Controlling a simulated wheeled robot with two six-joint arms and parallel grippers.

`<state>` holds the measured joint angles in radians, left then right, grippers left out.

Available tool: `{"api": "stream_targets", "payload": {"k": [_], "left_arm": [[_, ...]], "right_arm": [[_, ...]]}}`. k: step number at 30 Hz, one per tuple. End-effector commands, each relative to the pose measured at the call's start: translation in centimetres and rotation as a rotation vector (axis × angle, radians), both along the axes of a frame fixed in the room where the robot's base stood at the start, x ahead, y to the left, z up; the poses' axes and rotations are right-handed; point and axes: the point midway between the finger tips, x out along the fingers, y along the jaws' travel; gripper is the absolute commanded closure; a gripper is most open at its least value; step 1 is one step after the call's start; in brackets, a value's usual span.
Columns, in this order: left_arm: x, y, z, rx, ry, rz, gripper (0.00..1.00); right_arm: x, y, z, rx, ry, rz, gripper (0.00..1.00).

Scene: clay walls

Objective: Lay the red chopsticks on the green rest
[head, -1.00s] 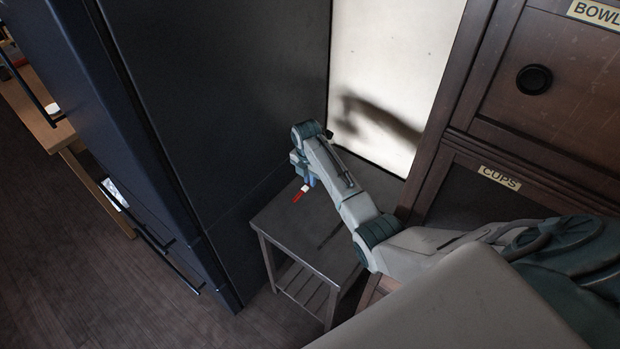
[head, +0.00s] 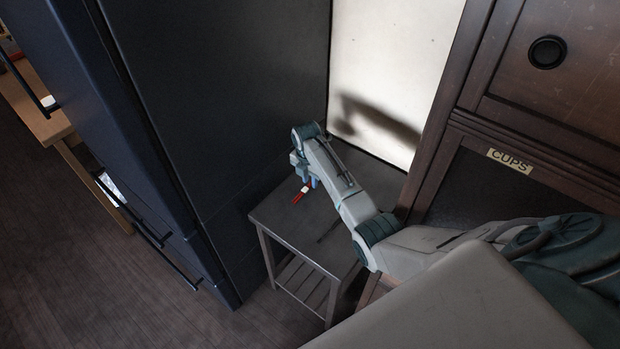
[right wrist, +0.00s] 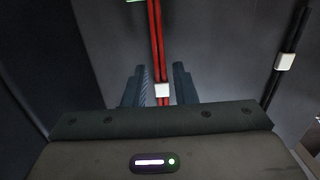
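The red chopsticks (right wrist: 156,42), with a white band around them, lie lengthwise on the small table in the right wrist view. They also show in the head view (head: 299,197), below my right gripper. My right gripper (right wrist: 159,76) is open, with one finger on each side of the chopsticks and gaps between. It also shows in the head view (head: 309,182), low over the table. A bit of green (right wrist: 136,1), perhaps the rest, shows at the top edge of the wrist view, just left of the chopsticks; whether they touch is hidden. My left gripper is out of view.
Dark chopsticks with a white band (right wrist: 285,62) lie to the right on the small table (head: 281,228). A tall dark cabinet (head: 230,110) stands left of the table. A brown wooden cabinet marked CUPS (head: 510,161) stands right. A pale wall is behind.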

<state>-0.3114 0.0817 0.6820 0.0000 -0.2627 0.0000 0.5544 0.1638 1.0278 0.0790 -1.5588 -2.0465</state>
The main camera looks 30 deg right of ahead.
Motion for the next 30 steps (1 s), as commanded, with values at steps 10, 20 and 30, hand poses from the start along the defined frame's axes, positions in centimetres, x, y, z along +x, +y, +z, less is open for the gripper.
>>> {"api": "stream_targets", "payload": {"k": [10, 20, 30], "left_arm": [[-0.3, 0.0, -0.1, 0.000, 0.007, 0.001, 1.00], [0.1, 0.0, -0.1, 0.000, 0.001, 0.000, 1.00], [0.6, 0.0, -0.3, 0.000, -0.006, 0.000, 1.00]], "right_arm": [[0.0, 0.0, 0.1, 0.000, 0.000, 0.000, 0.63], [0.0, 0.3, 4.9, 0.000, -0.004, 0.000, 0.63], [-0.2, 0.6, 10.2, -0.001, -0.001, 0.000, 0.63]]}}
